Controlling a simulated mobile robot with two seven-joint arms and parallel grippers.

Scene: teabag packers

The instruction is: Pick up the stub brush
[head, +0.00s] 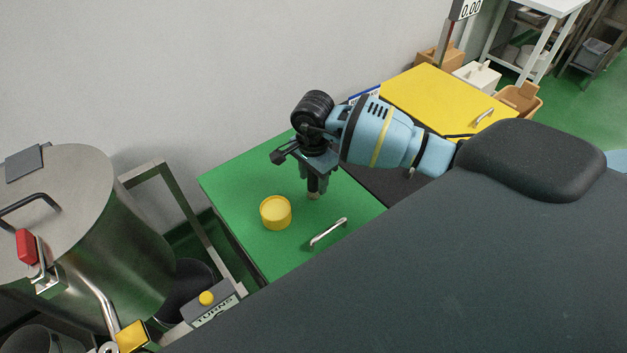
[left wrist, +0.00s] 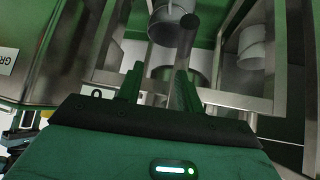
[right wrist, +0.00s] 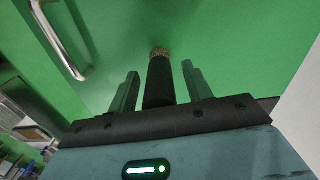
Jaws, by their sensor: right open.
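The stub brush (right wrist: 160,82) has a thick black handle and a short tan bristle end. In the right wrist view it lies lengthwise between the fingers of my right gripper (right wrist: 160,72), bristles pointing away toward the green surface. The fingers are apart, one on each side of the handle, with gaps showing. In the head view my right gripper (head: 316,172) points down over the green top (head: 245,178), and the brush's tan end (head: 314,196) shows just below it.
A yellow round tub (head: 276,213) stands on the green top, left of the brush. A metal handle (head: 328,232) is fixed nearer the front. A large steel drum (head: 85,225) stands at left, and a yellow top (head: 430,97) lies behind at right.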

